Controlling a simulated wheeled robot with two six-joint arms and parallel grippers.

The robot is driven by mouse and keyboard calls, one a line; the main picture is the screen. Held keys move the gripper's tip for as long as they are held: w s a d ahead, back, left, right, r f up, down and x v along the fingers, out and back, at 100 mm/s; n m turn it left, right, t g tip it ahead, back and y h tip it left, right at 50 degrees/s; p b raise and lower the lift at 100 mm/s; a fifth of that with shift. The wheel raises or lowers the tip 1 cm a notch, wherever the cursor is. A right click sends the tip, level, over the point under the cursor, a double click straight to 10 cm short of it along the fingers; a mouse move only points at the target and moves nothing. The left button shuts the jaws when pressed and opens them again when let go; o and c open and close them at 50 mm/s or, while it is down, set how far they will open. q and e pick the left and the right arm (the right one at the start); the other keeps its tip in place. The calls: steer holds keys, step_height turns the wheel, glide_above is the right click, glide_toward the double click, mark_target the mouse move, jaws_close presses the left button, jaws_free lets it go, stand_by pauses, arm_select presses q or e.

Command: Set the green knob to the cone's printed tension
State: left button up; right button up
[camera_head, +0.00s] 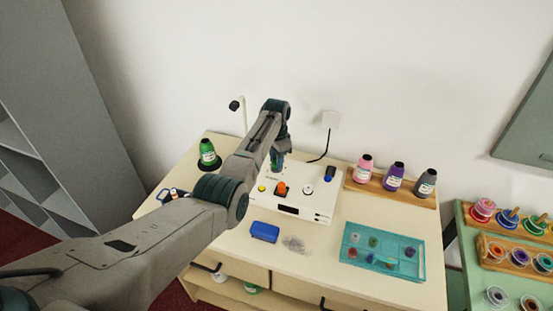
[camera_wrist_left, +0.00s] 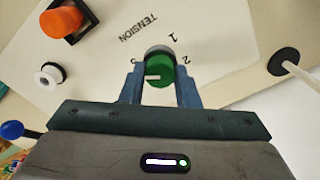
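The green knob (camera_wrist_left: 163,68) is in the left wrist view, on a pale panel lettered TENSION, with 1 and 2 legible around it. Its white pointer mark points left in that view. My left gripper (camera_wrist_left: 160,80) has one finger on each side of the knob, close against it. In the head view my left gripper (camera_head: 277,163) is down at the back of the white machine (camera_head: 318,208) and hides the knob. The green cone (camera_head: 207,150) stands on a dark base left of the machine; its label is too small to read. My right gripper is not in view.
The machine also bears an orange switch (camera_head: 281,188), a white knob (camera_head: 308,189) and a blue part (camera_head: 330,173). A blue box (camera_head: 264,231) lies in front. A teal tray (camera_head: 345,256) and a wooden rack (camera_head: 390,193) with three cones are to the right.

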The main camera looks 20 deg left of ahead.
arm_select(q)
steer(key=shift+r+n, duration=0.1)
steer(key=shift+n, duration=0.3)
steer(key=shift+n+p, duration=0.35)
steer(key=shift+n, duration=0.25)
steer(key=n+p, duration=0.1)
steer(key=n, duration=0.2)
steer(key=n+p, duration=0.1)
steer(key=n, duration=0.5)
steer(key=shift+n, duration=0.4)
steer(key=n, duration=0.6)
steer(key=shift+p, duration=0.35)
steer(key=n, duration=0.6)
steer(key=shift+w, duration=0.1)
steer(key=shift+r, duration=0.1)
